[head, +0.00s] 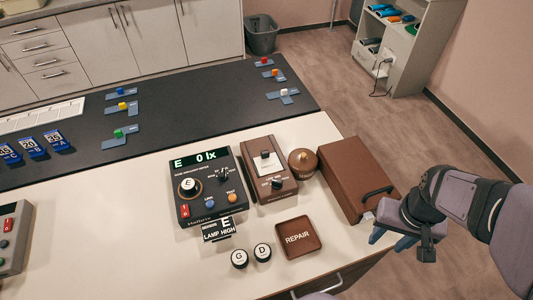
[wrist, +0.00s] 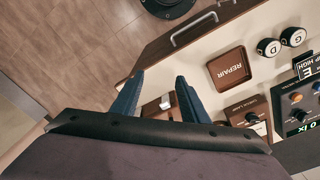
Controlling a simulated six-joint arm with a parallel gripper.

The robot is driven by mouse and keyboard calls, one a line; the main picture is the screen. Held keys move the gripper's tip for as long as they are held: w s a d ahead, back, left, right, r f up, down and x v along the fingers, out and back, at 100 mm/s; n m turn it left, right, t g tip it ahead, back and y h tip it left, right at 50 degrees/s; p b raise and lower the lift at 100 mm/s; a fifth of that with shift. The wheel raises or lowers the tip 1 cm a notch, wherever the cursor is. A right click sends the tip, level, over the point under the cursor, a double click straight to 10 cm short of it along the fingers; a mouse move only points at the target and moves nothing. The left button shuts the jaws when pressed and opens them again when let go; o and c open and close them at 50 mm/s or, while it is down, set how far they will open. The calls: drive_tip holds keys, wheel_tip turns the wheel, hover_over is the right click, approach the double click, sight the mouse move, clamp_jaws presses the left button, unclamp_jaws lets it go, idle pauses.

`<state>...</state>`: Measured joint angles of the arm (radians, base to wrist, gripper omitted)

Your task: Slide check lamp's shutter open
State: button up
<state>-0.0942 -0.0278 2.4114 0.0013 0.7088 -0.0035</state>
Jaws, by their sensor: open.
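The check lamp (head: 270,170) appears to be the brown box right of the light meter, with a dark knob at its front and a white piece (head: 265,155) on its top. I cannot tell which part is the shutter or how it stands. Its lettered front edge shows in the wrist view (wrist: 247,116), partly hidden by my gripper body. My gripper (head: 387,240) is open and empty past the table's front right edge, well right of the lamp. In the wrist view its two blue fingers (wrist: 159,76) are spread apart.
The light meter (head: 208,185) reads "E 0 lx". A brown round-lidded pot (head: 303,161) stands right of the lamp, then a brown case (head: 350,165) with a black handle. The REPAIR tray (head: 285,250) and G and D knobs (head: 240,258) lie in front.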

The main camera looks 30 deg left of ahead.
drive_tip(key=w+a+n, duration=0.2)
drive_tip(key=w+a, duration=0.5)
drive_tip(key=w, duration=0.1)
drive_tip(key=n+t+y+b, duration=0.1)
drive_tip(key=n+t+y, duration=0.2)
drive_tip(key=n, duration=0.3)
approach(265, 152)
drive_tip(key=shift+w+f, duration=0.3)
drive_tip(key=shift+f, duration=0.15)
drive_tip(key=shift+f, duration=0.1)
drive_tip(key=shift+p+x, duration=1.3)
drive_tip(key=shift+x, duration=2.15)
drive_tip(key=shift+s+a, duration=0.1)
